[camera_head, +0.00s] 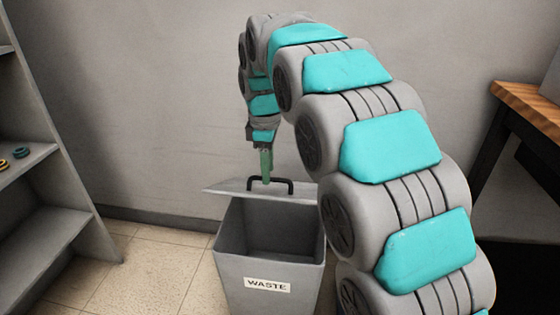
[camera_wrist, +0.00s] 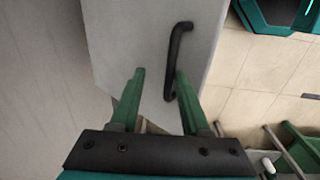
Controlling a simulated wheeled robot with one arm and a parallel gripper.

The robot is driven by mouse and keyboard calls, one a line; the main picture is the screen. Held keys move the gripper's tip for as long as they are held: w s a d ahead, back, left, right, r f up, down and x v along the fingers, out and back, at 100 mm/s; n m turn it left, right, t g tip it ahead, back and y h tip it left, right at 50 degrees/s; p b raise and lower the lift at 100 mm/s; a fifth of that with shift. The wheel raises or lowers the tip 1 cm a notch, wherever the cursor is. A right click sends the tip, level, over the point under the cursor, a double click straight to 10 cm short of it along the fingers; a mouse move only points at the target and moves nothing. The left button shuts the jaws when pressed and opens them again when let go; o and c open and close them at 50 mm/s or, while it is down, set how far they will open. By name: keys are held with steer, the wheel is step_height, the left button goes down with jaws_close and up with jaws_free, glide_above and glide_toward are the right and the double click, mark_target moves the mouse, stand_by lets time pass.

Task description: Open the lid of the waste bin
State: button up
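The grey waste bin (camera_head: 268,278) stands on the floor with a white WASTE label on its front. Its grey lid (camera_head: 232,188) is raised at the back, and the dark inside of the bin shows. The lid also fills the middle of the wrist view (camera_wrist: 125,40). A black bar handle (camera_head: 283,181) sits on the lid; it also shows in the wrist view (camera_wrist: 176,50). My gripper (camera_head: 266,180) points down at the handle. In the wrist view its green fingers (camera_wrist: 160,76) are apart. The handle's lower end is between them, nearer the right finger.
A grey shelf unit (camera_head: 45,225) stands at the left, with small rings (camera_head: 20,153) on one shelf. A wooden-topped table (camera_head: 528,103) is at the right. A plain wall is behind the bin. Tiled floor (camera_head: 150,265) is clear between shelf and bin.

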steer(key=shift+s+a+f, duration=0.1)
steer(key=shift+s+f, duration=0.3)
steer(key=shift+r, duration=0.1)
step_height(320, 180, up, 8)
steer(key=w+p, duration=0.2)
steer(key=shift+w+r+p, duration=0.2)
steer(key=shift+w+p, duration=0.15)
steer(key=shift+w, duration=0.05)
stand_by(0.7)
stand_by(0.4)
